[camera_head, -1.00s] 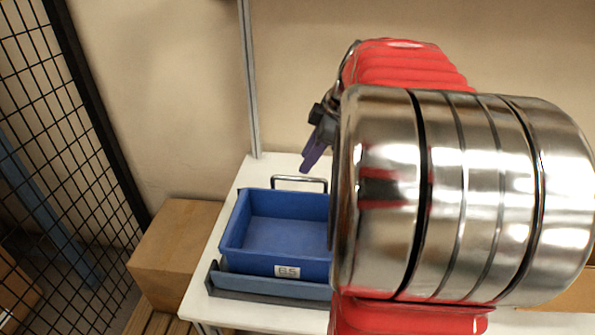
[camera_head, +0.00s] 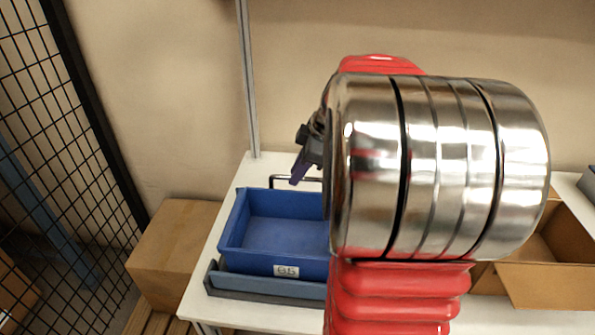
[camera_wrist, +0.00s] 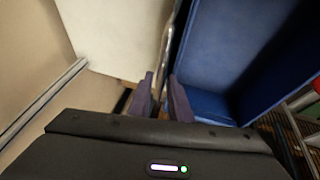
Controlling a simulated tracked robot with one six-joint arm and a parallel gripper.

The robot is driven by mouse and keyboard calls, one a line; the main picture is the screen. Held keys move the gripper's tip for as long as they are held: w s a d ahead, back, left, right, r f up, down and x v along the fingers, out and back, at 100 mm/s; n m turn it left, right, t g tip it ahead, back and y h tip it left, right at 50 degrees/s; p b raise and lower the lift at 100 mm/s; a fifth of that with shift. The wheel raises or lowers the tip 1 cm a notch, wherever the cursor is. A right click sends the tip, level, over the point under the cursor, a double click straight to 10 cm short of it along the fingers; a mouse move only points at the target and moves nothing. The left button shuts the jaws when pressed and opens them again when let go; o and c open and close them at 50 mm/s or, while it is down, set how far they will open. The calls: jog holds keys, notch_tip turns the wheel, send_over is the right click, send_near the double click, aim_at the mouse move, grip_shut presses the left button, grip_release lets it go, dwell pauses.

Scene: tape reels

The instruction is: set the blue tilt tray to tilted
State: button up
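The blue tilt tray (camera_head: 280,234) rests in a low base on the white table, with a "65" label on its front. It looks level and empty. Its bent metal handle (camera_head: 272,181) stands at the back edge; my arm hides the tray's right side. My gripper (camera_head: 297,180) has purple fingers pointing down at the handle. In the wrist view the fingers (camera_wrist: 162,90) are apart, with the handle (camera_wrist: 167,48) running toward the gap between them. The blue tray (camera_wrist: 228,50) lies right of them. Contact with the handle cannot be told.
A cardboard box (camera_head: 173,250) stands left of the table, beside a black mesh fence (camera_head: 60,130). An open cardboard box (camera_head: 550,250) sits to the right, with a blue bin edge (camera_head: 588,185) behind it. A grey post (camera_head: 249,80) rises behind the table.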

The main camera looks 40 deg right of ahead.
grip_shut()
jog(key=shift+r, duration=0.1)
dwell(0.3)
